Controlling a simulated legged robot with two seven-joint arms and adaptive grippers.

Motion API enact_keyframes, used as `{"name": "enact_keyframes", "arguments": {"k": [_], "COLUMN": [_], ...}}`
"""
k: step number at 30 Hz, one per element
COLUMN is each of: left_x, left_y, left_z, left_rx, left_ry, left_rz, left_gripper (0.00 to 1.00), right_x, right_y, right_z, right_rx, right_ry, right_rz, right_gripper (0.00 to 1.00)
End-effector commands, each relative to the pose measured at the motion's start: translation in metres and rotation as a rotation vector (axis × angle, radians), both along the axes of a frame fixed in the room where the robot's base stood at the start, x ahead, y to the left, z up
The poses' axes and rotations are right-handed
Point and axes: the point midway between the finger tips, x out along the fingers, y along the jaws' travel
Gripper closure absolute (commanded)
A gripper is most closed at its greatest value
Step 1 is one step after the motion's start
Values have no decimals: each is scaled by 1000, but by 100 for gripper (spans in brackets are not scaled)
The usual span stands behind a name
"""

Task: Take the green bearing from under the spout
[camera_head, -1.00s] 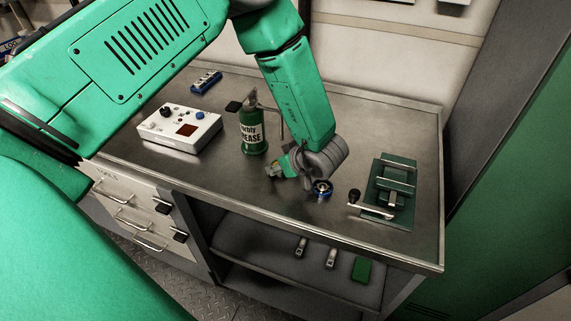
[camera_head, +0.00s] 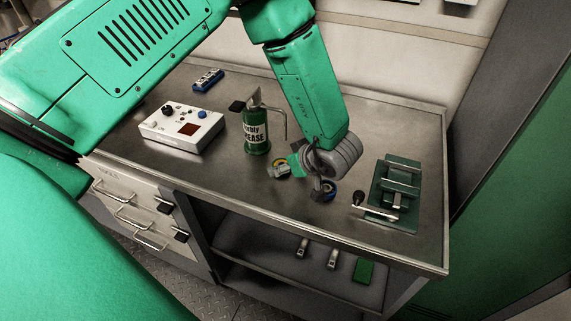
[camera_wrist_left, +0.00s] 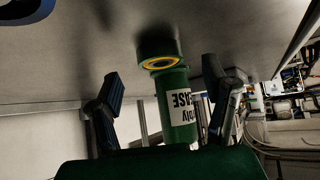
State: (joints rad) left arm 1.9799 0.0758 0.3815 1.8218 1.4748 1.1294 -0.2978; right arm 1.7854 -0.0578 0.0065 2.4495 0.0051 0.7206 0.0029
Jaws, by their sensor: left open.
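In the left wrist view the bearing (camera_wrist_left: 160,48) shows ahead of the gripper, in line with the gap between the two spread fingers. The gap is empty, and the grease can (camera_wrist_left: 175,105) stands behind the bearing. My right gripper is not in view.
A green vise-like fixture (camera_head: 397,190) stands farther right. A white control box (camera_head: 181,128) and a blue block (camera_head: 207,79) are on the left. The bench's front edge is close.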

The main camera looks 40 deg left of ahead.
Motion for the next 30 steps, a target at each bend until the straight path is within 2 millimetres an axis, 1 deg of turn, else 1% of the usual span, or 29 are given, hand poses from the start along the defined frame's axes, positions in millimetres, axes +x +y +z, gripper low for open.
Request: {"name": "enact_keyframes", "arguments": {"k": [1,6,12,18,30], "left_x": [-1,-9,-16,-19,-19], "left_y": [-8,-35,-57,-64,-63], "left_z": [9,35,55,62,63], "left_rx": [0,1,2,3,2], "left_ry": [-3,-2,0,2,2], "left_rz": [-3,-3,-4,-1,-1], "left_gripper": [32,32,32,32,32], "right_x": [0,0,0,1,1], "right_y": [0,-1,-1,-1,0], "right_z": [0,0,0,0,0], "right_rx": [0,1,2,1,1], "right_ry": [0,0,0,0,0], "right_rz": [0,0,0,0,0], "right_gripper": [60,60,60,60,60]}}
